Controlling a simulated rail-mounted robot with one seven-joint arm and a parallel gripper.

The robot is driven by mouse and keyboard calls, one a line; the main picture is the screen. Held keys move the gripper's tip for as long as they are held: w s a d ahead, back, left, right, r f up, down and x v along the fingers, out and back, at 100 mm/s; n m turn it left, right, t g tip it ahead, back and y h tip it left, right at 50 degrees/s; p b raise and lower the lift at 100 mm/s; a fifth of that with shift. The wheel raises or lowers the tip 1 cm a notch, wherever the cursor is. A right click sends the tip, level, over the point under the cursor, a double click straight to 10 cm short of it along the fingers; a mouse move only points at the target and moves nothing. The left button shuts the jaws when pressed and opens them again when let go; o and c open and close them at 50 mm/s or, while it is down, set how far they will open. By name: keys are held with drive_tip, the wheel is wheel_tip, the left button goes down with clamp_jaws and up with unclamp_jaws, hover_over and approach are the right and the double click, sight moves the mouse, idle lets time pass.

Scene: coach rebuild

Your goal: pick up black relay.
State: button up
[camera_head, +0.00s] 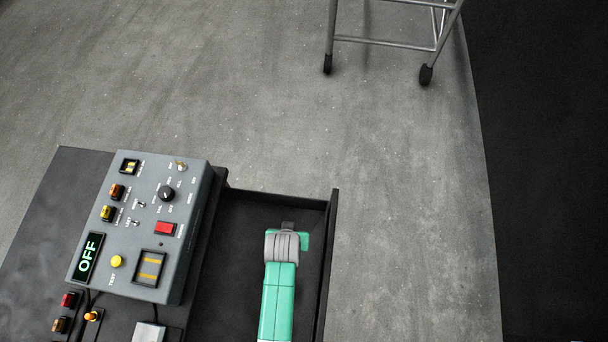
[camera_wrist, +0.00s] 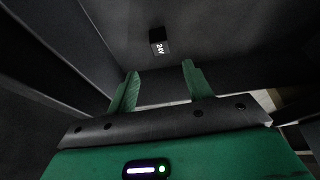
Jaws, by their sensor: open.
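The black relay (camera_wrist: 157,41) is a small black block with a white "24V" label. In the wrist view it sits on the dark floor of a tray, beyond the fingertips and near the middle. My gripper (camera_wrist: 159,80) is open, with its two green fingers apart and nothing between them. The relay lies ahead of the gap, apart from both fingers. In the head view my green and grey arm reaches over the dark tray (camera_head: 240,220); the fingers and the relay cannot be made out there.
A grey control box (camera_head: 140,225) with switches, lamps and an "OFF" display stands left of the tray. The tray's raised right wall (camera_head: 328,250) runs close beside my arm. A metal-legged frame (camera_head: 385,40) stands on the floor at the back.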

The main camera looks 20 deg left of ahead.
drive_tip(key=b+x, duration=0.1)
drive_tip(key=x, duration=0.1)
drive_tip(key=b+x, duration=0.1)
drive_tip(key=x, duration=0.2)
drive_tip(key=s+b+x, duration=0.1)
drive_tip(key=x, duration=0.2)
drive_tip(key=shift+s+f, duration=0.1)
drive_tip(key=shift+f, duration=0.1)
drive_tip(key=shift+c, duration=0.2)
drive_tip(key=c, duration=1)
